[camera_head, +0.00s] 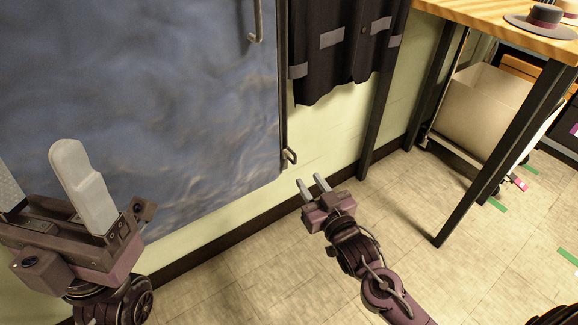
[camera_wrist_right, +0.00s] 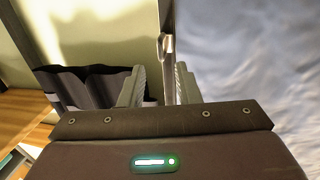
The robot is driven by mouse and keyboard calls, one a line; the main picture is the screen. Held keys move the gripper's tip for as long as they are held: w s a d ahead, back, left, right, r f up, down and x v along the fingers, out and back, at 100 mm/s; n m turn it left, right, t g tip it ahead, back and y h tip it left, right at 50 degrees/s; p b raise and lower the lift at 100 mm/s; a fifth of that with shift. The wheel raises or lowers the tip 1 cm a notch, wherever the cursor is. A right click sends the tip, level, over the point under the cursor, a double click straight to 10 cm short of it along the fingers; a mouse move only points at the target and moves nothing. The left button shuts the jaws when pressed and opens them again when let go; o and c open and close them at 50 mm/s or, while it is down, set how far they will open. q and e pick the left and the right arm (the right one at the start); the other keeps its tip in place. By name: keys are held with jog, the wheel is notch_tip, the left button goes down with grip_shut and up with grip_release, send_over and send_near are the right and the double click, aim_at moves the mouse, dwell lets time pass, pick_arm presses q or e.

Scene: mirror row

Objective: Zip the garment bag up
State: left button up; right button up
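The blue-grey garment bag (camera_head: 150,90) hangs at the left and centre of the head view, with a dark strip down its right edge. A small metal pull (camera_head: 289,157) sits low on that strip. My right gripper (camera_head: 313,183) is open and empty, just below and right of the pull and apart from it. In the right wrist view, the bag (camera_wrist_right: 250,50) fills the right side, and a metal piece (camera_wrist_right: 167,43) on the strip shows beyond the fingers.
A dark garment with grey patches (camera_head: 345,50) hangs right of the bag. A metal hook-shaped handle (camera_head: 257,22) is on the bag's upper part. A wooden table (camera_head: 480,14) with a hat (camera_head: 541,20) and a pale bin (camera_head: 484,98) stand right. The floor between is clear.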

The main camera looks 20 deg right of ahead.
aim_at(296, 161)
jog(key=w, duration=0.2)
jog(key=w+b, duration=0.1)
jog(key=w, duration=0.2)
jog(key=w+a+b, duration=0.1)
jog(key=w, duration=0.1)
jog(key=shift+w+a+r, duration=0.1)
jog(key=shift+w, duration=0.1)
grip_shut()
